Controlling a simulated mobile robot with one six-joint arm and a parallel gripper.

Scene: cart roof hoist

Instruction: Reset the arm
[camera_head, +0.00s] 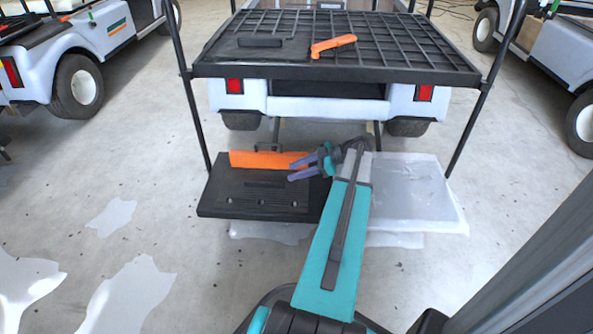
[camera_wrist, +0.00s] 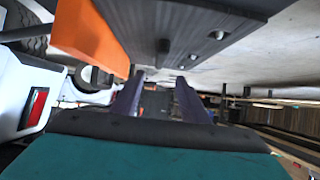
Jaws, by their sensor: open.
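My teal arm reaches forward from the bottom of the head view. My gripper (camera_head: 292,170) has two purple fingers pointing left, spread apart with nothing between them. It is over the right part of a black step board (camera_head: 240,198) at the cart's rear, near the right end of an orange block (camera_head: 265,160). In the wrist view my gripper (camera_wrist: 160,78) shows its fingers apart and empty, with the orange block (camera_wrist: 92,36) to the upper left and the black board (camera_wrist: 195,30) above. Whether a finger touches either one cannot be told.
A white cart (camera_head: 300,107) stands ahead under a black roof grid (camera_head: 370,58) on thin posts. An orange tool (camera_head: 333,45) lies on the grid. A pale sheet (camera_head: 415,190) lies right of the board. Other carts (camera_head: 105,42) stand left and right.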

